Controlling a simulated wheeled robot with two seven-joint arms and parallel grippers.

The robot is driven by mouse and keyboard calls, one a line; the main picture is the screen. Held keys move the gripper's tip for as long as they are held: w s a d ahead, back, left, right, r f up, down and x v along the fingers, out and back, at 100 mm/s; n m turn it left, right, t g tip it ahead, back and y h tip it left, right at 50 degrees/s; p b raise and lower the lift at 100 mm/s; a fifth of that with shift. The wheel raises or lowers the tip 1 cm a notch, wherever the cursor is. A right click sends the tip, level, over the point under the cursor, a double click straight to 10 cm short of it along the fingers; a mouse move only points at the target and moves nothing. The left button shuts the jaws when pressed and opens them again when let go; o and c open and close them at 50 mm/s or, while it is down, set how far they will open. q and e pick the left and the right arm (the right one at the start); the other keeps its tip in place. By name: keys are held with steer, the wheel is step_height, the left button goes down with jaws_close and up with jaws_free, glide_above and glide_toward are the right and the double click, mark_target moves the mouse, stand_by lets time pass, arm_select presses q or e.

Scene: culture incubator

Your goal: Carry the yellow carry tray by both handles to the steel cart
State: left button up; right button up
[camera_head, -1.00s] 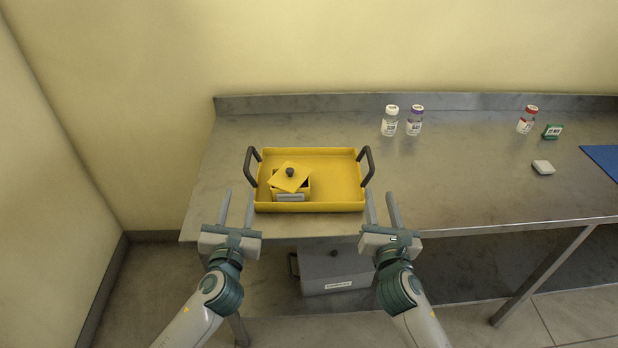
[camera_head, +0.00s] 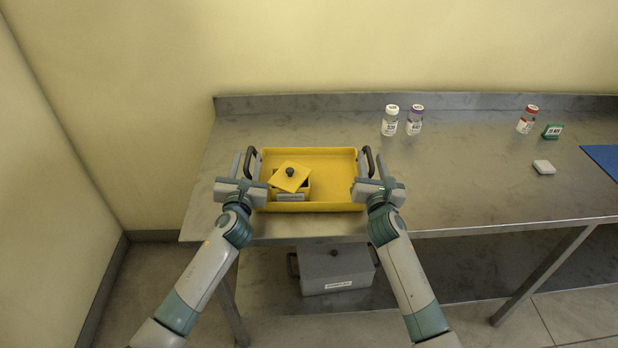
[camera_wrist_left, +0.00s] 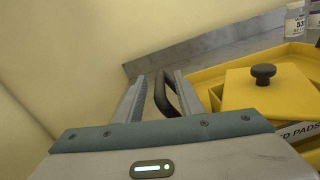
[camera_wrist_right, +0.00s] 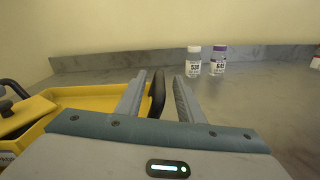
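The yellow carry tray (camera_head: 335,178) sits on the steel bench. In it stands a small yellow box (camera_head: 291,194) with its knobbed lid (camera_head: 291,177) askew. My left gripper (camera_head: 243,165) is open, its fingers on either side of the dark left handle (camera_head: 252,160); the left wrist view shows this handle (camera_wrist_left: 165,95) between them. My right gripper (camera_head: 372,166) is open around the dark right handle (camera_head: 368,158), which shows between the fingers in the right wrist view (camera_wrist_right: 157,95). I cannot tell whether any finger touches a handle. No steel cart is distinguishable.
White-capped (camera_head: 390,120) and purple-capped (camera_head: 415,120) vials stand behind the tray. A grey box (camera_head: 335,270) is below.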

arm_select(q)
steer(key=shift+w, duration=0.6)
arm_select(e)
steer(key=shift+w, duration=0.6)
arm_select(q)
jaws_close()
arm_select(e)
jaws_close()
arm_select(q)
steer(key=shift+a, duration=0.1)
steer(key=shift+r, duration=0.1)
arm_select(e)
steer(key=shift+d, duration=0.1)
